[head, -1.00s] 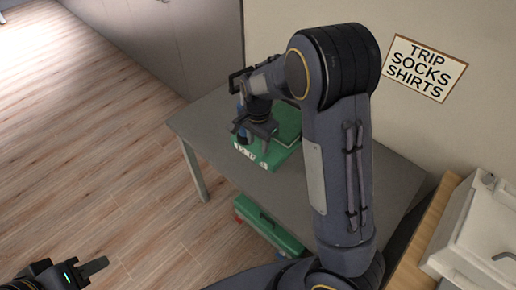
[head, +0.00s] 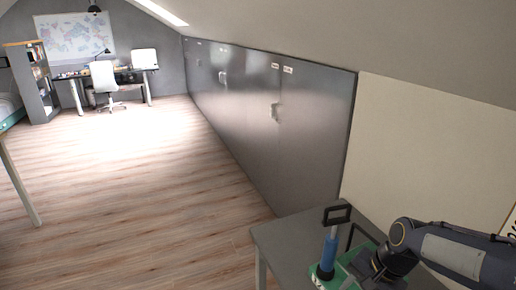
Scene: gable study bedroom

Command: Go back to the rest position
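My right arm comes in at the lower right of the head view. My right gripper (head: 376,268) is over the grey table, close to the green case. Its fingers are dark and partly cut by the bottom edge, so I cannot tell whether they are open or shut. My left gripper is not in view.
The grey table (head: 290,232) at the bottom right holds a green case (head: 326,277) and an upright blue tool with a black handle (head: 329,250). Grey cabinets (head: 240,105) line the right wall. A desk and white chair (head: 104,77) stand far off. The wooden floor (head: 140,190) is mostly clear.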

